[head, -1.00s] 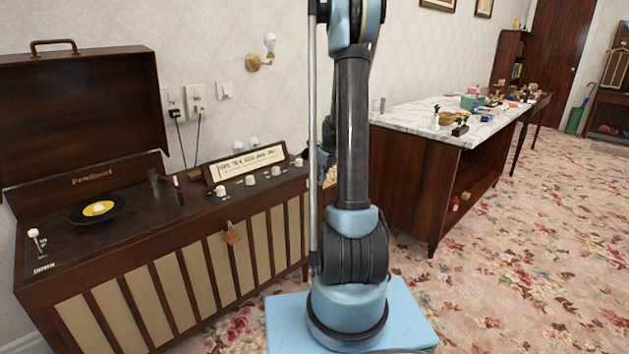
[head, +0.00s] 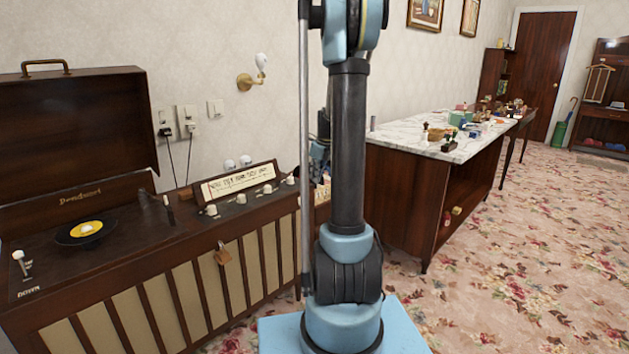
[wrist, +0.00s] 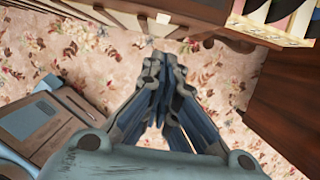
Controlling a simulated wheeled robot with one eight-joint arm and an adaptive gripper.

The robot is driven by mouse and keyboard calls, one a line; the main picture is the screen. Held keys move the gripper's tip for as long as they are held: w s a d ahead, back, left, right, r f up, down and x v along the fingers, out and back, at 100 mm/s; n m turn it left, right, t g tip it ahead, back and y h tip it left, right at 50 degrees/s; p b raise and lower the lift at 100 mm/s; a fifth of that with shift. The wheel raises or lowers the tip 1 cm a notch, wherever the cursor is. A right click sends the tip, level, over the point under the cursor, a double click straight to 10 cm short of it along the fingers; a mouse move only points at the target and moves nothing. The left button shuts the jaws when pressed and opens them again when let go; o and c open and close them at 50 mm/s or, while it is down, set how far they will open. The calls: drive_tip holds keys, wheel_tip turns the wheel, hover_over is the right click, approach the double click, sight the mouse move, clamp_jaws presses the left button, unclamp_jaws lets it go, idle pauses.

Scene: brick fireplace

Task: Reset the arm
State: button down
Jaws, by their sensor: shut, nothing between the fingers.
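My gripper (wrist: 164,62) shows in the wrist view with its blue-grey fingers closed together at the tips. Nothing is between them, and the floral carpet shows beyond. In the head view my arm rises upright at the centre. Most of the gripper is hidden behind it there; a small bluish part of the far end of the arm shows just left of the upright link, above the right end of the record player cabinet.
A wooden record player cabinet (head: 143,295) with its lid raised stands at left against the wall. A marble-topped counter (head: 400,135) with several small objects stands right of my arm. Carpet (head: 530,260) at right is clear.

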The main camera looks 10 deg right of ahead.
drive_tip(key=s+a+r+n+h, duration=0.1)
drive_tip(key=s+a+r+n, duration=0.15)
drive_tip(key=s+n, duration=0.65)
drive_tip(key=s+a+r+n, duration=0.25)
drive_tip(key=s+n, duration=0.35)
drive_tip(key=s, duration=0.7)
drive_tip(key=s+f+n, duration=0.3)
drive_tip(key=s+n, duration=0.2)
drive_tip(key=s, duration=0.1)
drive_tip(key=s+a+f+n, duration=0.1)
drive_tip(key=s+f+n, duration=0.2)
drive_tip(key=s, duration=0.3)
drive_tip(key=s+f+n+h, duration=0.1)
drive_tip(key=s+f+n, duration=0.1)
drive_tip(key=s+n, duration=0.4)
drive_tip(key=shift+s+a+f+n+g, duration=0.3)
drive_tip(key=shift+s+a+f+g, duration=0.1)
drive_tip(key=shift+s, duration=0.15)
